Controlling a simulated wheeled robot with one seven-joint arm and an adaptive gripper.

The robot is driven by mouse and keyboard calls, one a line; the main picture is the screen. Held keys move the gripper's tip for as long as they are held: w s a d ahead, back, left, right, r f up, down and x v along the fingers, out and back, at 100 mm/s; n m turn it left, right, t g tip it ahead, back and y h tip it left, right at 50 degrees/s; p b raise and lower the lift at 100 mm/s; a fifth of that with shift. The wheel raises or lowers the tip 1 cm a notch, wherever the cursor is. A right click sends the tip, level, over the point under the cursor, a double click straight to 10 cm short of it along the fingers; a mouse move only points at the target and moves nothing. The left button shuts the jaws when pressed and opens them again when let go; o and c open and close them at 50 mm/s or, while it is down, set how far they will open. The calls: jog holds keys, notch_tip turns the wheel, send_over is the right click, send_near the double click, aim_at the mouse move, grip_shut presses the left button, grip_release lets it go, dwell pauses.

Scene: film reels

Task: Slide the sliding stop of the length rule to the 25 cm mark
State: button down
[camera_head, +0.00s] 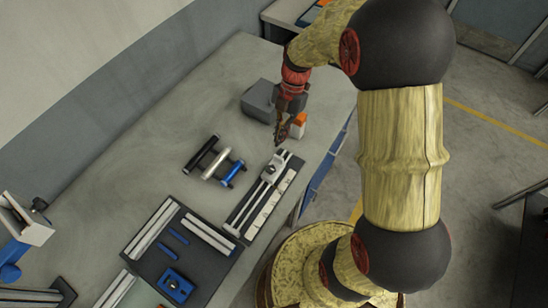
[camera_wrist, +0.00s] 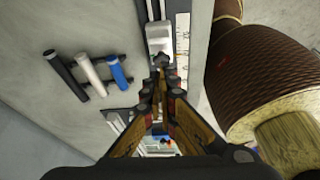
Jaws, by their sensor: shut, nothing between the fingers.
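The length rule (camera_head: 244,217) is a long dark base with a metal rail and a pale scale strip, lying along the bench's right edge. It also shows in the wrist view, where its scale strip (camera_wrist: 183,28) runs beside the rail. The sliding stop (camera_wrist: 158,38) is a pale grey block near the rule's far end; it shows in the head view (camera_head: 282,158) too. My gripper (camera_head: 280,140) is shut and empty, pointing down close to the stop. In the wrist view its fingertips (camera_wrist: 160,66) overlap the stop's near end; I cannot tell whether they touch. The scale figures are unreadable.
A rack with black, white and blue rollers (camera_head: 216,163) stands left of the rule. A dark tray (camera_head: 190,243) with rails and blue tools lies in front-left. A grey box (camera_head: 259,101) and an orange item (camera_head: 299,120) are behind.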

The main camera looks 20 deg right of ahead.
jog(key=b, duration=0.1)
send_near(274, 159)
jog(key=shift+n, duration=0.4)
jog(key=s+a+f, duration=0.2)
jog(key=f, duration=0.1)
jog(key=s+a+f, duration=0.1)
jog(key=s+f, duration=0.1)
jog(key=shift+a+f, duration=0.2)
jog(key=shift+f, duration=0.05)
jog(key=w+d, duration=0.1)
jog(key=d, duration=0.1)
jog(key=w+d+b, duration=0.1)
jog(key=shift+w+d, duration=0.35)
jog(key=shift+d, duration=0.05)
jog(key=shift+r, duration=0.1)
